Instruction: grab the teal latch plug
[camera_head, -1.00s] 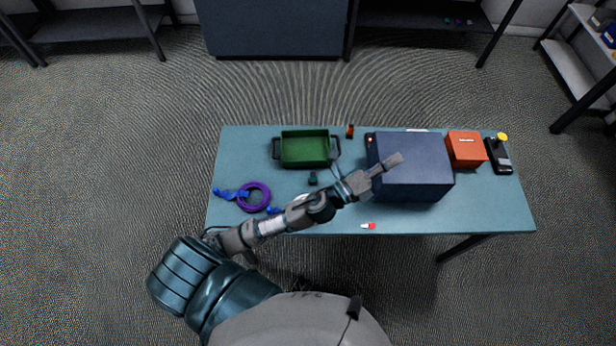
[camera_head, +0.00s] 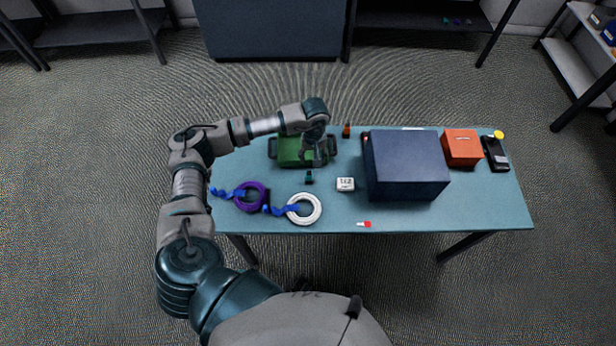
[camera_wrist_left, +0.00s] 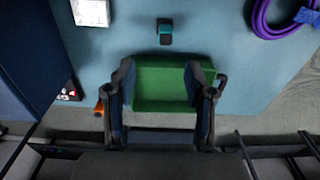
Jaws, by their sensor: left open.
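The small teal and black latch plug (camera_head: 309,177) lies on the table just in front of the green tray (camera_head: 284,153). It also shows in the left wrist view (camera_wrist_left: 165,31), upper middle, with clear table around it. My left gripper (camera_head: 318,158) hangs over the right part of the tray, pointing down. In the left wrist view, its two fingers (camera_wrist_left: 159,72) are spread with the tray below and between them. The plug lies beyond the fingertips, apart from them. Nothing is held. My right gripper is in no view.
A dark blue box (camera_head: 408,165) stands right of the plug, beside a small white device (camera_head: 345,184). Purple (camera_head: 251,196) and white (camera_head: 304,209) cable coils with blue pieces lie front left. An orange box (camera_head: 462,148) and a red-white piece (camera_head: 366,224) lie further right.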

